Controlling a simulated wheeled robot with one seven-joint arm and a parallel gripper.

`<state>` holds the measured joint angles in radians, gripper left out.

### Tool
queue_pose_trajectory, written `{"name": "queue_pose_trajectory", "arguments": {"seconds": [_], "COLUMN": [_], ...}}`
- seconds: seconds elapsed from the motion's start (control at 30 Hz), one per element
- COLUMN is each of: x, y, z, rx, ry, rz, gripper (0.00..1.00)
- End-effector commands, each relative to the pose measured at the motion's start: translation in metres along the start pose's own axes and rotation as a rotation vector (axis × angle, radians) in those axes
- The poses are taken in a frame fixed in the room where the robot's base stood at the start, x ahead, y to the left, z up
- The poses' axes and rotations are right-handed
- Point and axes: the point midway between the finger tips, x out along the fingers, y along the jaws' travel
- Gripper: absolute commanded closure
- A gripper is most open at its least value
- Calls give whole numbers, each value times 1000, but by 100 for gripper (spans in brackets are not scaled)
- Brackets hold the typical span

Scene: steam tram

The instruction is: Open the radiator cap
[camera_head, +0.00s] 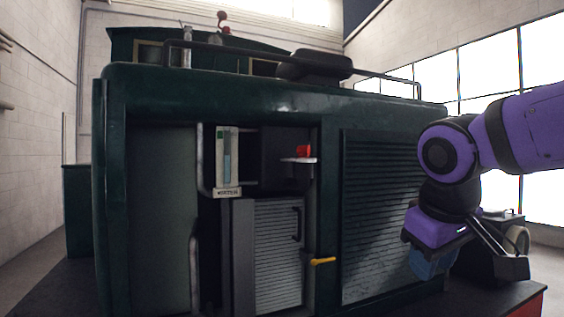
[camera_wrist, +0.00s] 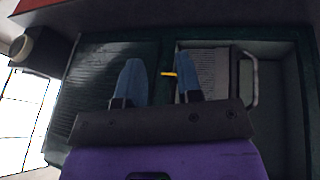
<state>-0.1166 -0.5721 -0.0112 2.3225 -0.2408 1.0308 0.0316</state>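The dark green tram body (camera_head: 240,100) fills the middle of the head view. I cannot clearly identify a radiator cap. A small red part (camera_head: 303,151) sits on a light ledge in the open bay, and a dark rounded piece (camera_head: 315,66) lies on the roof. My gripper (camera_wrist: 157,68) is open and empty, its two blue fingers apart. In the head view it hangs at the right, in front of the louvred panel (camera_head: 380,210), well away from the red part. A yellow handle (camera_head: 322,261) also shows between the fingers in the wrist view (camera_wrist: 168,74).
The bay holds a ribbed grey panel (camera_head: 275,250) with a dark handle and a narrow gauge-like box (camera_head: 227,160). A metal rail (camera_head: 385,77) runs along the roof. A red-edged platform (camera_head: 525,305) is at lower right. Open floor shows at lower left.

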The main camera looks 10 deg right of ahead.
Motion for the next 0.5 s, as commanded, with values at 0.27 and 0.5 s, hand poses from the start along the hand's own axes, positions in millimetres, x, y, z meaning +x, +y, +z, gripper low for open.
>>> {"name": "queue_pose_trajectory", "arguments": {"seconds": [0.27,0.5], "x": [-15,-25], "y": [12,4], "z": [-97,-183], "rx": [-184,-308], "ry": [-59,-74], "rz": [198,392], "gripper": [67,67]}}
